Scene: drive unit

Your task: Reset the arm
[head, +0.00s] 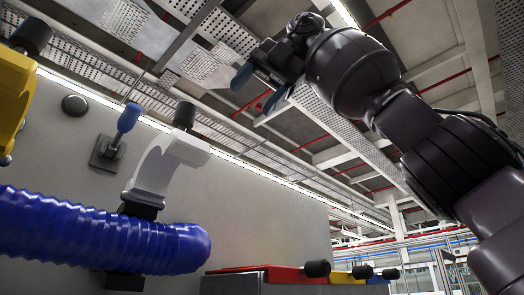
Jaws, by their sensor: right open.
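My right arm (345,75) is dark and comes in from the lower right, raised toward the ceiling. My right gripper (259,88) is at the upper middle, with two blue fingertips spread apart and nothing between them. It is apart from everything around it, with the ceiling behind it. My left arm and left gripper do not show.
A blue ribbed hose (100,232) crosses the lower left. Above it are a white curved bracket (158,165) and a blue-handled lever (125,122) on a grey wall (265,200). A yellow part (12,95) is at the left edge. A red-topped unit (265,273) with black knobs stands low.

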